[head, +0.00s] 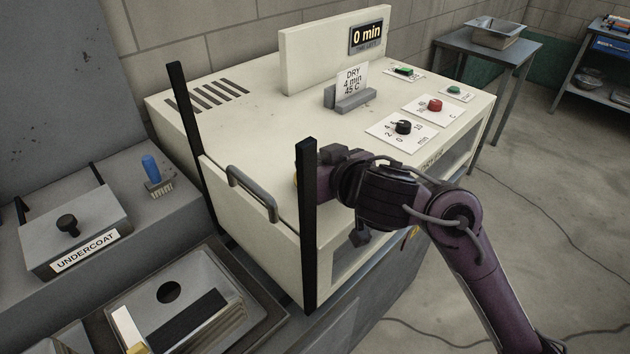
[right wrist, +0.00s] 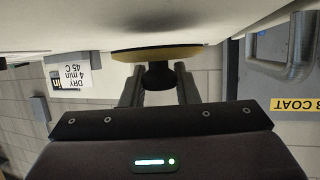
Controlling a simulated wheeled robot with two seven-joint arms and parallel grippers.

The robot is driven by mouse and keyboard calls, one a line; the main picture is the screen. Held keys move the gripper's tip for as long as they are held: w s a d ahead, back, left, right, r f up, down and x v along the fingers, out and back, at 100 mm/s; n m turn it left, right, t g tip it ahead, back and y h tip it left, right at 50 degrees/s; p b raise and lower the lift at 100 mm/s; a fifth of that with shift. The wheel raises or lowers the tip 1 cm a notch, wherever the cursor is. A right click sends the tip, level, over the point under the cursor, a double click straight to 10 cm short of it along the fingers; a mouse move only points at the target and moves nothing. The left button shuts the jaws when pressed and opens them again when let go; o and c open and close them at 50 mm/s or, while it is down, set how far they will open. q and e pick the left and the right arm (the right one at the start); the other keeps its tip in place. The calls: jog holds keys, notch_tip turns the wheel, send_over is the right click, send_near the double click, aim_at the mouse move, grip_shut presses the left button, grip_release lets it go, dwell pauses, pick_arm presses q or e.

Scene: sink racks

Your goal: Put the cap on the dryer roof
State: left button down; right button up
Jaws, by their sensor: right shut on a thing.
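The dryer is the large cream box, and its flat roof (head: 240,130) fills the middle of the head view. My right gripper (right wrist: 159,78) is shut on the black knob of the cap (right wrist: 150,54), a flat yellowish disc. In the right wrist view, which is upside down, the disc lies close to the pale roof surface with a shadow near it; I cannot tell whether they touch. In the head view the black post (head: 307,225) hides most of this gripper, and only a sliver of yellow shows beside it. My left gripper is not in view.
A sign in a grey holder (head: 350,95) stands on the roof, with control knobs (head: 403,127) to its right. A second black post (head: 185,105) and a grey handle (head: 252,192) flank the dryer's near end. The undercoat tank (head: 75,235) is at left. The roof's left half is clear.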

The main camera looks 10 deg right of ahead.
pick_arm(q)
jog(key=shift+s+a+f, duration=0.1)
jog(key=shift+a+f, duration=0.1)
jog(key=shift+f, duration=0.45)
pick_arm(e)
jog(key=shift+f, duration=0.9)
jog(key=shift+f+b, duration=0.15)
jog(key=shift+b, duration=0.2)
jog(key=o, duration=1)
jog(key=shift+c, duration=0.2)
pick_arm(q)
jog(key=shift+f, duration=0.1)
